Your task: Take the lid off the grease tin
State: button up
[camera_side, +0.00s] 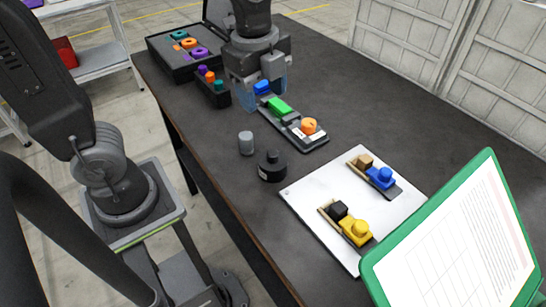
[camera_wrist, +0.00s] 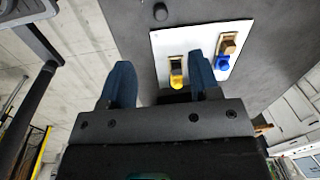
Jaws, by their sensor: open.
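The grease tin (camera_side: 272,168) appears to be the low, round black tin with a small raised knob on top, standing upright on the dark table in the side view. Its top looks in place. A small dark round shape (camera_wrist: 160,12) at the top of the wrist view looks like the same tin, but its details are too small to tell. My gripper (camera_side: 263,95) is behind the tin, over the far end of a dark tray. Its two blue fingers are spread apart, also in the wrist view (camera_wrist: 161,85), with nothing visibly held between them.
A grey cylinder (camera_side: 246,143) stands close behind the tin. The dark tray (camera_side: 315,143) holds blue, green and orange parts. A white plate (camera_side: 305,205) with block fixtures lies right of the tin. Boxes of coloured parts (camera_side: 160,45) are at the back. A green-framed panel (camera_side: 375,270) stands in front.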

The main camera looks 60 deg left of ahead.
aim_at(274, 153)
jog(key=f+m, duration=0.1)
jog(key=f, duration=0.4)
jog(key=w+d+f+m, duration=0.1)
jog(key=f, duration=0.4)
jog(key=f+m+g, duration=0.1)
jog(key=f+m, duration=0.1)
jog(key=f, duration=0.3)
jog(key=shift+w+d, duration=0.15)
jog(key=shift+w, duration=0.05)
jog(key=shift+r, duration=0.1)
jog(key=c, duration=1)
